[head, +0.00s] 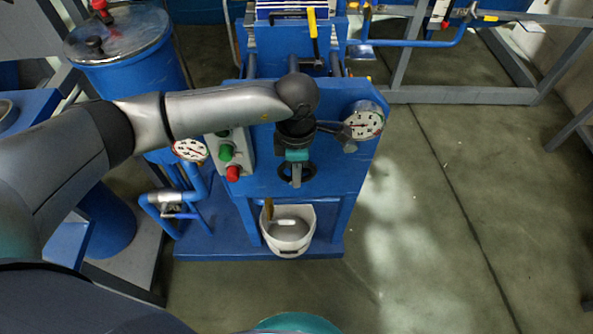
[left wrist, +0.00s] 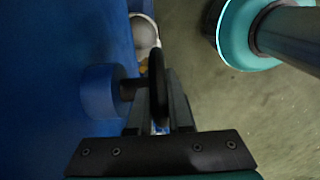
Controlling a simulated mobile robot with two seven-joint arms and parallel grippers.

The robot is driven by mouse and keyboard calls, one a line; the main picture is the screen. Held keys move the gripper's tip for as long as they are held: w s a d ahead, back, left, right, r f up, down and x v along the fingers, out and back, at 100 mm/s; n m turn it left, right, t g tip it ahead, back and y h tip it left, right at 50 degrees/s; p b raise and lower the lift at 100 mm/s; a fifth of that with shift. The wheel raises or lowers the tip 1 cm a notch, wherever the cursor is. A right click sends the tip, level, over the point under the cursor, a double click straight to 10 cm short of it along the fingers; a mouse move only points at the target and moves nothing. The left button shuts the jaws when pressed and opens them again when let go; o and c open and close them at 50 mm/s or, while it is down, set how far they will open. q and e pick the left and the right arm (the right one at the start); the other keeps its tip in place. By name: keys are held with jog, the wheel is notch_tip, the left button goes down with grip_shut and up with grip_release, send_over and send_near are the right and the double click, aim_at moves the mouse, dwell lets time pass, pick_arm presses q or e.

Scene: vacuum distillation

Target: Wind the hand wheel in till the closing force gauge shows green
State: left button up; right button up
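The black hand wheel (head: 283,172) is on the front of the blue machine, below my left wrist. In the left wrist view the wheel (left wrist: 157,75) is seen nearly edge-on, its shaft running left into a blue hub. My left gripper (head: 296,175) is at the wheel. Its two fingers (left wrist: 158,104) lie on either side of the rim and look shut on it. A round white gauge (head: 363,121) stands at the machine's upper right, another gauge (head: 190,149) at its left. Both have needles; their readings are too small to tell. My right gripper is not in view.
A box with green and red buttons (head: 231,158) is left of the wheel. A white bucket (head: 288,246) stands below it. A blue drum (head: 127,52) is at upper left, and blue pipes (head: 180,204) at lower left. The floor to the right is clear.

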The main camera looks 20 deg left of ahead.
pick_arm(q)
grip_shut()
jog(key=shift+d+r+y, duration=0.1)
jog(key=shift+y, duration=0.3)
jog(key=shift+g+y, duration=0.3)
jog(key=shift+y, duration=0.4)
jog(key=o, duration=0.6)
grip_release()
jog(key=shift+c, duration=0.2)
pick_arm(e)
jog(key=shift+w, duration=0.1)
